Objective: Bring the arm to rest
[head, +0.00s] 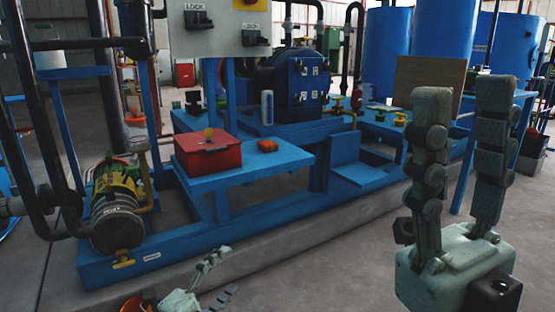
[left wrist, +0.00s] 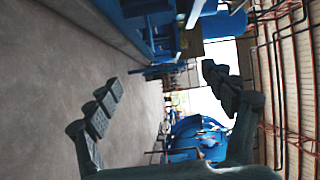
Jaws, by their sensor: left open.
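My left gripper (head: 231,269) is low in the head view, near the bottom edge, in front of the blue frame's concrete plinth. It is small there and partly cut off. In the left wrist view its fingers (left wrist: 162,80) are spread wide with nothing between them. My right gripper (head: 464,92) is large at the right of the head view. Its two dark jointed fingers point up, apart and empty. Both grippers are clear of the equipment, as far as the views show. The blue autoclave vessel (head: 296,82) stands behind the blue bench.
A red box (head: 207,151) and a small orange block (head: 268,146) are on the blue bench (head: 240,172). A yellow-green motor (head: 117,205) sits at the left. Yellow (head: 338,103) and red valve handles stand further back. Blue tanks (head: 387,50) are behind. The floor (head: 330,275) in front is clear.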

